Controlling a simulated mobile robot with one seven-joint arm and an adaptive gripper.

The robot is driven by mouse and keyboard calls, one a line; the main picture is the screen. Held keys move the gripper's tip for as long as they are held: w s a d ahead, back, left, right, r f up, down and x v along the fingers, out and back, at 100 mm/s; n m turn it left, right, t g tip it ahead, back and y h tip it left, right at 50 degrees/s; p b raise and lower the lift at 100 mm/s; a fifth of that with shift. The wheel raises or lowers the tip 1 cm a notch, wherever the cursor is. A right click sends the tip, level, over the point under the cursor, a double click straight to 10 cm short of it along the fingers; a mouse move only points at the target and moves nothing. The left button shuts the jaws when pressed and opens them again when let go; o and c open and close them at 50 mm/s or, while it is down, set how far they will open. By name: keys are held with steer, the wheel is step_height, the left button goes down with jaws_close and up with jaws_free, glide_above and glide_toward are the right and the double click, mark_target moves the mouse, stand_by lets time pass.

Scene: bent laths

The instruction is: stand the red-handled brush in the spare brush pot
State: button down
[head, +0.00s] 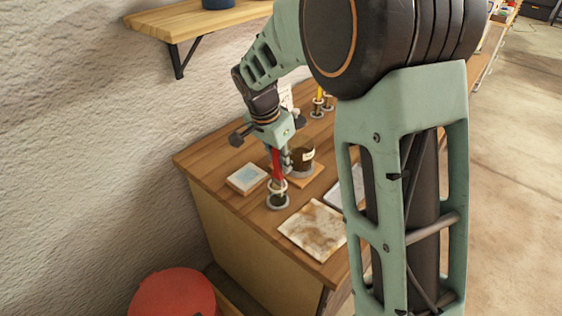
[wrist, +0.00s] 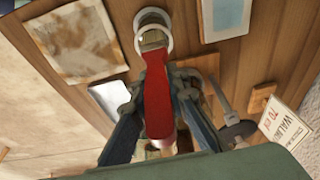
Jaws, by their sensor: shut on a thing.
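The red-handled brush (head: 276,162) is upright in my gripper (head: 281,156), which is shut on its handle. In the wrist view the red handle (wrist: 157,100) runs between the fingers of my gripper (wrist: 160,108). A small pot with a pale ring and a round base (head: 278,203) stands on the bench directly under the brush. In the wrist view the pot's rings (wrist: 153,17) show at the handle's far end. The brush's lower end overlaps the upper ring and seems to be inside it. I cannot tell whether it touches the bottom.
A dark labelled jar (head: 303,157) stands on a wooden board just right of my gripper. A blue-topped tile (head: 247,178) lies left, a stained sheet (head: 312,229) in front. Yellow-handled brushes (head: 319,97) stand in holders behind. A wall shelf (head: 195,19) is above, a red stool (head: 172,293) below.

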steer(key=c, duration=1.8)
jaws_free()
steer(key=v, duration=1.2)
